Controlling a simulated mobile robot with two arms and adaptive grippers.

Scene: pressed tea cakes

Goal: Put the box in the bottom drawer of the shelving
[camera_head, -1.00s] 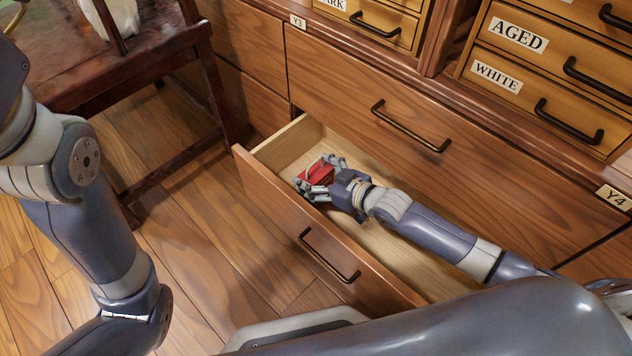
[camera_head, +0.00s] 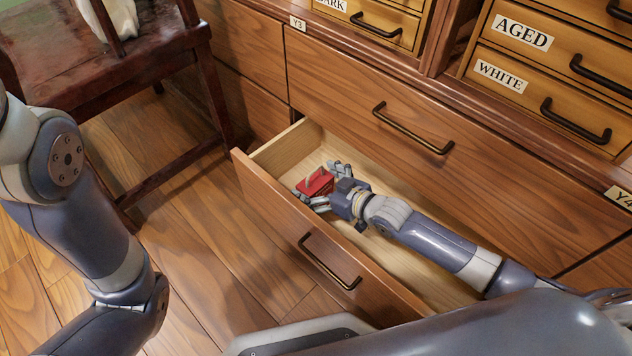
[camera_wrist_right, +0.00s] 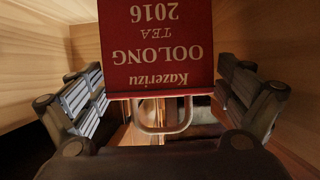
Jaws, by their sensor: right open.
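The red box (camera_head: 316,182) lies inside the open bottom drawer (camera_head: 278,222), at its left end. My right gripper (camera_head: 328,186) is inside the drawer beside the box. Its fingers are spread wide and stand apart from the box on both sides in the right wrist view (camera_wrist_right: 155,95). My left arm comes in from the left of the head view, but its gripper is out of view.
A closed wide drawer (camera_head: 370,125) is above the open one. Small labelled drawers (camera_head: 500,75) stand higher at the right. A dark wooden chair (camera_head: 130,75) stands at the left. The drawer floor right of the box is bare, apart from my forearm above it.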

